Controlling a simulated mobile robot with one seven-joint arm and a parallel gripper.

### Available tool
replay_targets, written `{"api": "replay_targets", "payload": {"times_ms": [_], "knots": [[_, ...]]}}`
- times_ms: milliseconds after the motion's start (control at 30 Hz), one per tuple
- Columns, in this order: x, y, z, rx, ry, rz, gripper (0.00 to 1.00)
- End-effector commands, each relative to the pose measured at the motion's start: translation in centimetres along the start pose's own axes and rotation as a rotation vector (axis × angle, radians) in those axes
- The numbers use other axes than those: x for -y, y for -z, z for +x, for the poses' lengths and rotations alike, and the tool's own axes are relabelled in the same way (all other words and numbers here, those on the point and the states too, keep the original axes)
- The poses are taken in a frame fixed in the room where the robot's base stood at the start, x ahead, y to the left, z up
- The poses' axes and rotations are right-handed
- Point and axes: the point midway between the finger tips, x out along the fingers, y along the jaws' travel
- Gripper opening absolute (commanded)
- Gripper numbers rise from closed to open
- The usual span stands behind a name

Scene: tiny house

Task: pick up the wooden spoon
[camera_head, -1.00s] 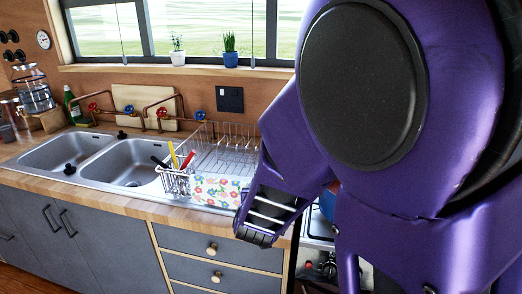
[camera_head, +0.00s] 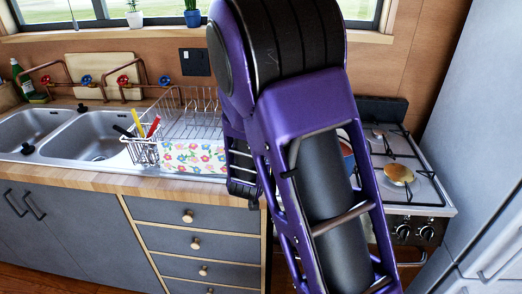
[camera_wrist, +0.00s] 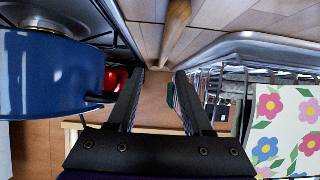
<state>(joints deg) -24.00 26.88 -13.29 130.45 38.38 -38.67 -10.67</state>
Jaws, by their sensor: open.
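The wooden spoon (camera_wrist: 177,28) shows in the wrist view as a tan handle lying on the wooden counter, pointing away from me. Its near end lies close ahead of my fingertips, roughly in line with the gap between them. My gripper (camera_wrist: 164,72) is open, with nothing visible between its two black fingers. I cannot tell from this view whether the fingers touch the spoon. In the head view my arm covers that stretch of counter, and the spoon does not show.
A blue pot (camera_wrist: 50,78) stands close left of my fingers. The wire dish rack (camera_head: 190,115) with a flowered cloth (camera_head: 192,158) is close on the right in the wrist view. The stove (camera_head: 425,195) and fridge (camera_head: 475,130) stand right; the sink (camera_head: 85,135) is left.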

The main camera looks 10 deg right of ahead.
Motion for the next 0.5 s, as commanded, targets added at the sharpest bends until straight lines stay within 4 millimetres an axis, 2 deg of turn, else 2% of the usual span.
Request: {"api": "replay_targets", "payload": {"times_ms": [133, 400, 500], "knots": [[0.1, 0.0, 1.1, -0.001, -0.001, 0.000, 0.50], [0.4, 0.0, 4.9, 0.000, 0.000, -0.001, 0.50], [0.4, 0.1, 5.4, -0.001, 0.001, -0.001, 0.50]]}}
